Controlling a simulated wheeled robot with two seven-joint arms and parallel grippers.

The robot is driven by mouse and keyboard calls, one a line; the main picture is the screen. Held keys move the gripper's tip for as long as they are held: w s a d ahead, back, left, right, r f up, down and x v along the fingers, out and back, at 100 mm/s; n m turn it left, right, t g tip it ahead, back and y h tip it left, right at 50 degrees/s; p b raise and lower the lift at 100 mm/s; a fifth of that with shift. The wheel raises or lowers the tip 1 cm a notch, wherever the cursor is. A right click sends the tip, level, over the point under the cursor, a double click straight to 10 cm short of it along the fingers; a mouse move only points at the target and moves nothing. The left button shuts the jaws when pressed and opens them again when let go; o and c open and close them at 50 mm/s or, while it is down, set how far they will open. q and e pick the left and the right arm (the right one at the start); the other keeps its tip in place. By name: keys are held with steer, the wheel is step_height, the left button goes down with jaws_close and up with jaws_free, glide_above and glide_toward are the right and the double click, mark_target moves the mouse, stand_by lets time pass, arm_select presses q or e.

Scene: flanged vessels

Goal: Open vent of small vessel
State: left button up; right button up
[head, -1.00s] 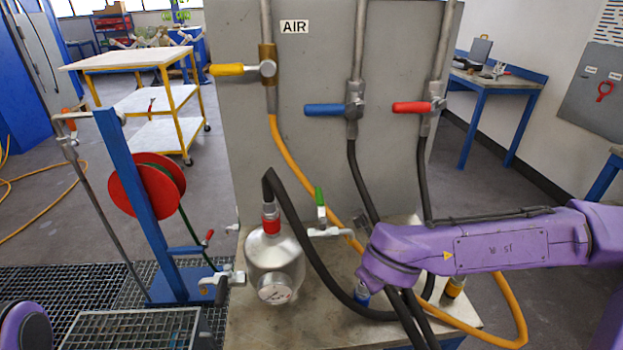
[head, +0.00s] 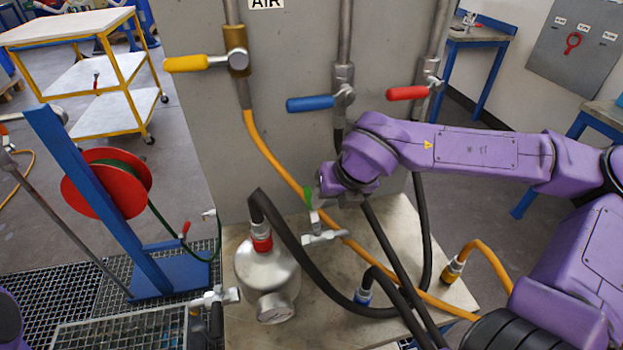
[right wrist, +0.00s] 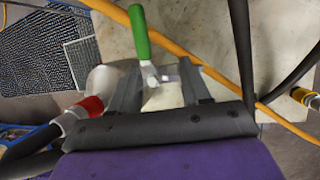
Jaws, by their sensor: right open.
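The small vessel (head: 268,275) is a silver tank with a red collar and a round gauge, standing on the bench in the head view. Its vent valve has a green handle (head: 308,198), which stands roughly upright above a pale fitting (head: 325,238). My right gripper (head: 320,198) is close by the green handle. In the right wrist view the open fingers (right wrist: 160,78) straddle the handle's lower part, and the green handle (right wrist: 140,32) sticks out beyond them. I cannot tell whether a finger touches it. My left gripper is out of view.
A black hose (head: 285,230) runs from the vessel's red collar across the bench (head: 410,245). An orange hose (head: 270,148) passes behind the green handle. Yellow (head: 186,64), blue (head: 310,104) and red (head: 406,93) valve handles sit on the panel above. A red reel (head: 90,185) stands left.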

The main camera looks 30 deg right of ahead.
mark_target(310, 194)
steer(key=w, duration=0.2)
steer(key=w+a+p, duration=0.1)
steer(key=w, duration=0.1)
steer(key=shift+w+r, duration=0.1)
steer(key=shift+w, duration=0.15)
steer(key=shift+x, duration=1.25)
steer(key=shift+w+f, duration=0.2)
steer(key=shift+f, duration=0.15)
jaws_close()
